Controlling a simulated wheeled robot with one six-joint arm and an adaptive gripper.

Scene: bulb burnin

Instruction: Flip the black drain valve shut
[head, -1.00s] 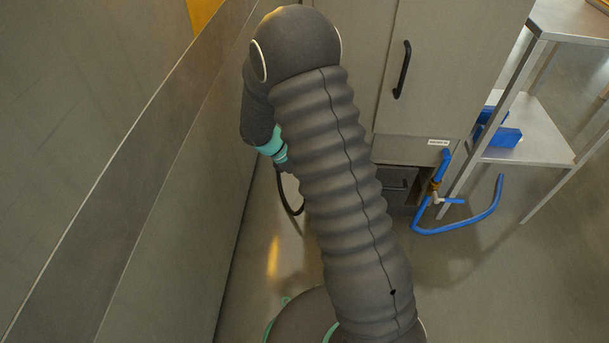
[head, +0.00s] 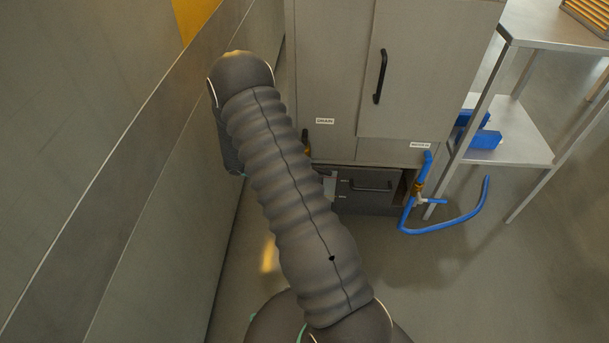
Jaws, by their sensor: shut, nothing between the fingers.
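The black drain valve handle (head: 304,136) shows in the head view just right of my arm, on the front of the grey cabinet (head: 325,60). It looks roughly upright above a small brass body (head: 307,151). A white DRAIN label (head: 325,121) is to its upper right. My arm crosses in front and covers what lies left of the valve. My gripper is hidden behind my arm, so whether it touches the valve cannot be seen.
A blue hose (head: 445,227) with a brass fitting hangs at the cabinet's right corner, by a metal shelf (head: 520,140) with blue items. A dark drawer (head: 370,190) is low on the cabinet. A wall (head: 100,130) runs along the left. Floor in front is clear.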

